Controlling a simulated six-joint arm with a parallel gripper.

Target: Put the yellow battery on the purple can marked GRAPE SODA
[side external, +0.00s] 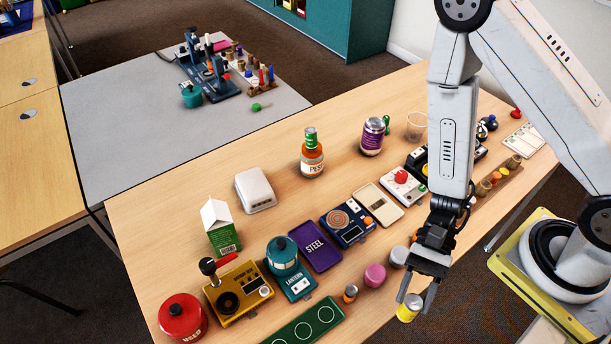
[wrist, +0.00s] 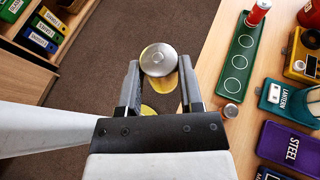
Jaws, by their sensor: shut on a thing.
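The yellow battery (side external: 408,310), with a silver top, is held between the fingers of my gripper (side external: 415,303) near the front edge of the table. In the wrist view its round silver end (wrist: 158,59) shows between the fingertips (wrist: 160,85), with dark floor behind it. The purple can (side external: 372,138) stands upright at the back of the table, well away from my gripper; its label is too small to read. A thing with a green part stands right beside it. The can is not in the wrist view.
An orange bottle (side external: 312,160) stands left of the can and a clear cup (side external: 416,126) right of it. A purple STEEL tray (side external: 314,246), a blue device (side external: 347,222) and pink (side external: 375,275) and grey pieces lie between. Bare table surrounds the can's front left.

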